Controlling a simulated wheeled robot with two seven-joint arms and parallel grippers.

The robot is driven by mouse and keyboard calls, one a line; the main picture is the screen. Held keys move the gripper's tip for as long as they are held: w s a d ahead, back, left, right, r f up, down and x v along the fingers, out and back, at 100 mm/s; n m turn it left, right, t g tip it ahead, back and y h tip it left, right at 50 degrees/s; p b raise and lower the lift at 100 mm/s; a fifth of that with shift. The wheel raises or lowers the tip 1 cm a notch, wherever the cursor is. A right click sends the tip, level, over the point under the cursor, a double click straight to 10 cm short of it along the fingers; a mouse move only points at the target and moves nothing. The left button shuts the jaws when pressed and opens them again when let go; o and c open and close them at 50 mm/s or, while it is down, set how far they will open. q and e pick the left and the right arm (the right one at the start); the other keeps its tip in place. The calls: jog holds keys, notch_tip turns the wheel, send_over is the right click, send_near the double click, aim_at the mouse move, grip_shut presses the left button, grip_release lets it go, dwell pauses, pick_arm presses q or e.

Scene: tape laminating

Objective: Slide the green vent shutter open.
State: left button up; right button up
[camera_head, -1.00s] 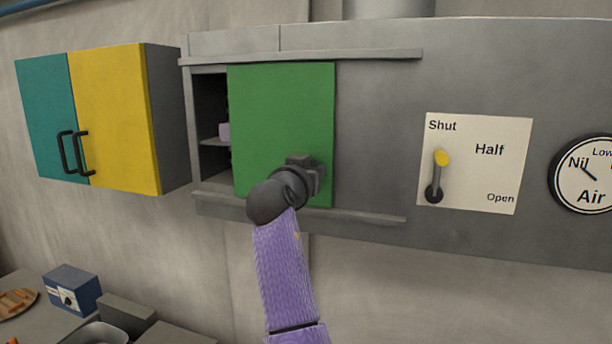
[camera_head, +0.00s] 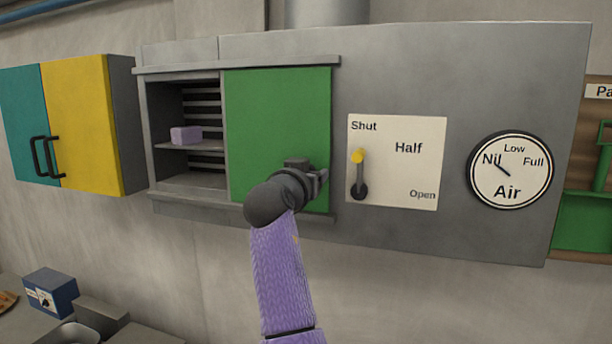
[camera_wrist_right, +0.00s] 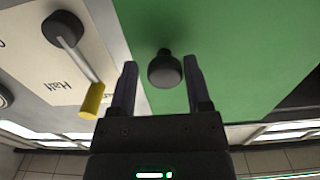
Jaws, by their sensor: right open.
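The green shutter (camera_head: 277,115) stands at the right end of its rails, and the cabinet opening left of it is uncovered, showing dark slats (camera_head: 203,105). My right gripper (camera_head: 312,178) is at the shutter's lower right, in front of its face. In the right wrist view the gripper (camera_wrist_right: 160,64) is open, with a dark round knob (camera_wrist_right: 165,71) on the shutter between its two fingers. Contact with the knob cannot be made out. The knob is hidden behind my gripper in the head view. My left gripper is not in view.
A lilac block (camera_head: 186,135) sits on the opening's shelf. Right of the shutter is a white panel (camera_head: 425,150) with a yellow-tipped lever (camera_head: 359,172) near Shut. The Air dial (camera_head: 509,170) points to Nil. A yellow-and-teal cabinet (camera_head: 85,125) hangs at left.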

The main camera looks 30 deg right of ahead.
jog(key=shift+o, duration=0.7)
jog(key=shift+s+d, duration=0.1)
jog(key=shift+a, duration=0.2)
jog(key=b+v, duration=0.4)
jog(key=v, duration=0.5)
jog(key=shift+s+a, duration=0.2)
jog(key=shift+s, duration=0.05)
